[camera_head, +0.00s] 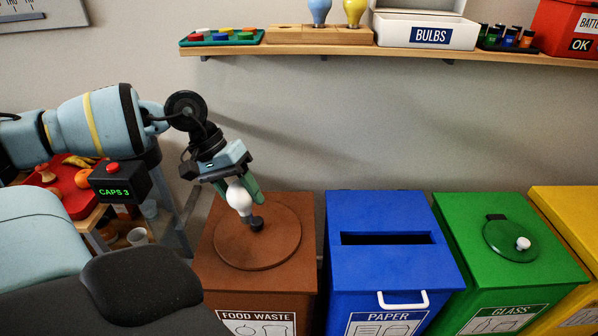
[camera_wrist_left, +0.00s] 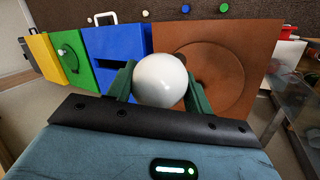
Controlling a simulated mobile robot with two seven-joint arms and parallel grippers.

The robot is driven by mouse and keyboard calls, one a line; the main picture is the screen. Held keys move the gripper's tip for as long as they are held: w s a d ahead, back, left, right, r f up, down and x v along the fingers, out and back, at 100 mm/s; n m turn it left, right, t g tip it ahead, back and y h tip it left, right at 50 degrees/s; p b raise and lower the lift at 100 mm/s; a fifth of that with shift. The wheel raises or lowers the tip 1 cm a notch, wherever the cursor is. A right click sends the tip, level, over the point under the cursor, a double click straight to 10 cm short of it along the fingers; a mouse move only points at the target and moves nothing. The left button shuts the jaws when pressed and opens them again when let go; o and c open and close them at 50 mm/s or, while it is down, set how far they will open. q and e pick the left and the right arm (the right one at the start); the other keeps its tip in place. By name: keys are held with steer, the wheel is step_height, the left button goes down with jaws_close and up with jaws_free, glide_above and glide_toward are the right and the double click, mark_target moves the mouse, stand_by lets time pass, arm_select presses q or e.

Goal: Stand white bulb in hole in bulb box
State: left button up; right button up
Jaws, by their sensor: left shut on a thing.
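The white bulb (camera_head: 239,198) is between the green fingers of my left gripper (camera_head: 237,188), which is shut on it. The bulb hangs slightly tilted, its narrow end down, in front of the brown bin's lid in the head view. In the left wrist view its round white top (camera_wrist_left: 160,80) sits between both fingers (camera_wrist_left: 158,88). The white bulb box (camera_head: 396,30), labelled BULBS, stands on the wall shelf, up and right of my gripper. Its holes cannot be made out. My right gripper is not in view.
A wooden block (camera_head: 283,35) with a blue and a yellow bulb stands left of the box on the shelf (camera_head: 480,52). Small batteries (camera_head: 508,38) and a red box (camera_head: 570,25) are to the right. Brown (camera_head: 215,262), blue (camera_head: 392,275), green (camera_head: 455,222) and yellow bins stand below.

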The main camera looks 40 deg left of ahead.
mark_target(249, 210)
arm_select(q)
steer(key=d+f, duration=0.2)
steer(key=f, duration=0.1)
steer(key=shift+s+d, duration=0.2)
steer(key=shift+d, duration=0.05)
steer(key=w+d+r+m+g, duration=0.1)
steer(key=w+d+m, duration=0.1)
steer(key=d, duration=0.6)
steer(key=w+d+m+g, duration=0.1)
steer(key=w+d+m, duration=0.1)
steer(key=d, duration=0.7)
steer(key=shift+w+d+r, duration=0.2)
steer(key=shift+d+r, duration=0.05)
steer(key=shift+r, duration=0.15)
steer(key=shift+w+d, duration=0.1)
